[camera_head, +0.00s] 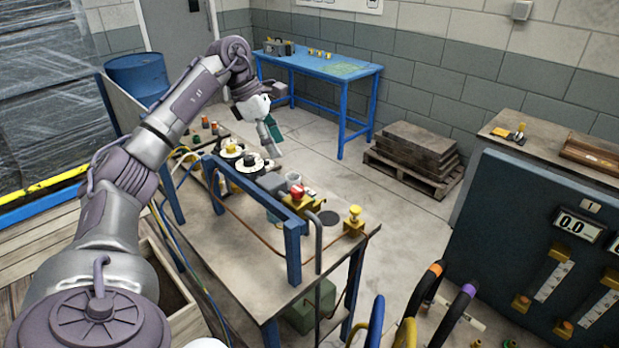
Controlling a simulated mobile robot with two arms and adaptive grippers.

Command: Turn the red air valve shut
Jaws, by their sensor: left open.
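A red valve knob (297,192) sits on a yellow bracket at the front part of the workbench (262,295). I take it for the red air valve; whether it stands open or shut is too small to tell. My left arm comes in from the left and reaches over the bench. My left gripper (271,142) is open, pointing down, beyond the red knob and apart from it. No object shows between its fingers. My right gripper is not in view.
A yellow knob (354,213) is at the right. A dark gauge panel (530,235) stands farther right.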

